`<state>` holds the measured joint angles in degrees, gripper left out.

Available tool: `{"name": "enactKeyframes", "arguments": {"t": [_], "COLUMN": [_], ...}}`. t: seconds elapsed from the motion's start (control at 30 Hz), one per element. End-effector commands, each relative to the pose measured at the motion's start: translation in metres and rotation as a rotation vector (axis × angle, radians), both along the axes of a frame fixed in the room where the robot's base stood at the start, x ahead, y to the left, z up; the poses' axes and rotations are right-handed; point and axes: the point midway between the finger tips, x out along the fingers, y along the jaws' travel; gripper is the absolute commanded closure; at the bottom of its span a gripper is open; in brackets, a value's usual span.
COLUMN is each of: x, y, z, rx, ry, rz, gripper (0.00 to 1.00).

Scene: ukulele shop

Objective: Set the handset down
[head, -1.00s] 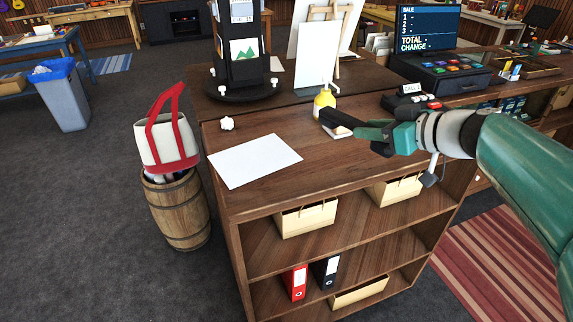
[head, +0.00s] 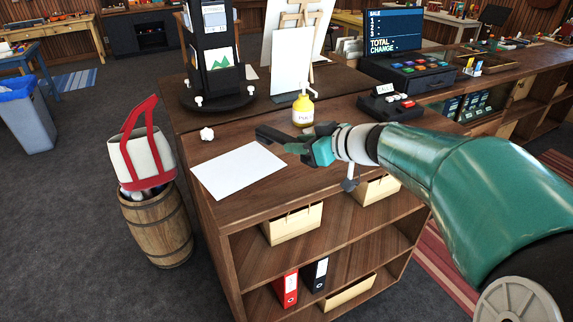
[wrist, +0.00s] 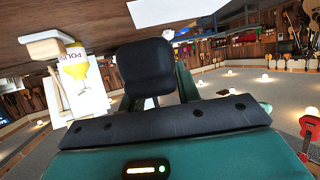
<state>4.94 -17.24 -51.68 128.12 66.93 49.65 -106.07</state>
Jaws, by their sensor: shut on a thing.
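My gripper (head: 290,146) is above the counter top (head: 235,203), near the back edge of a white paper sheet. It is shut on a dark handset (head: 268,134), which sticks out to the left of the fingers. In the wrist view the handset (wrist: 147,70) is a black rounded block between the two fingers. Part of it is hidden by the gripper in the head view. I cannot tell whether the handset touches the counter. The phone base (head: 386,107) stands on the counter to the right, behind my arm.
A yellow polish bottle (head: 303,112) stands just behind my gripper. The white sheet (head: 238,170) lies on the counter, with a crumpled ball (head: 207,133) behind it. A black display stand (head: 215,97) and cash register (head: 405,72) stand farther back. Bare wood lies around the sheet.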

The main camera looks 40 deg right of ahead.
Motion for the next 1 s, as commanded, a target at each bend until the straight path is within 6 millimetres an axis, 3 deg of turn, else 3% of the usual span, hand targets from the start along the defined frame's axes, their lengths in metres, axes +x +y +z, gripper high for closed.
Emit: {"name": "enactKeyframes", "arguments": {"t": [0.2,0.37,0.53,0.97,1.0], "x": [0.025,0.034,0.034,0.034,0.033], "y": [0.010,0.014,0.014,0.013,0.013], "z": [-0.032,-0.043,-0.067,-0.075,-0.075], "rx": [0.002,0.000,0.002,0.001,0.001], "ry": [0.002,0.002,0.004,0.000,0.000], "rz": [-0.001,-0.001,-0.001,-0.003,-0.001], "gripper": [0.94,0.94,0.94,0.94,0.62]}}
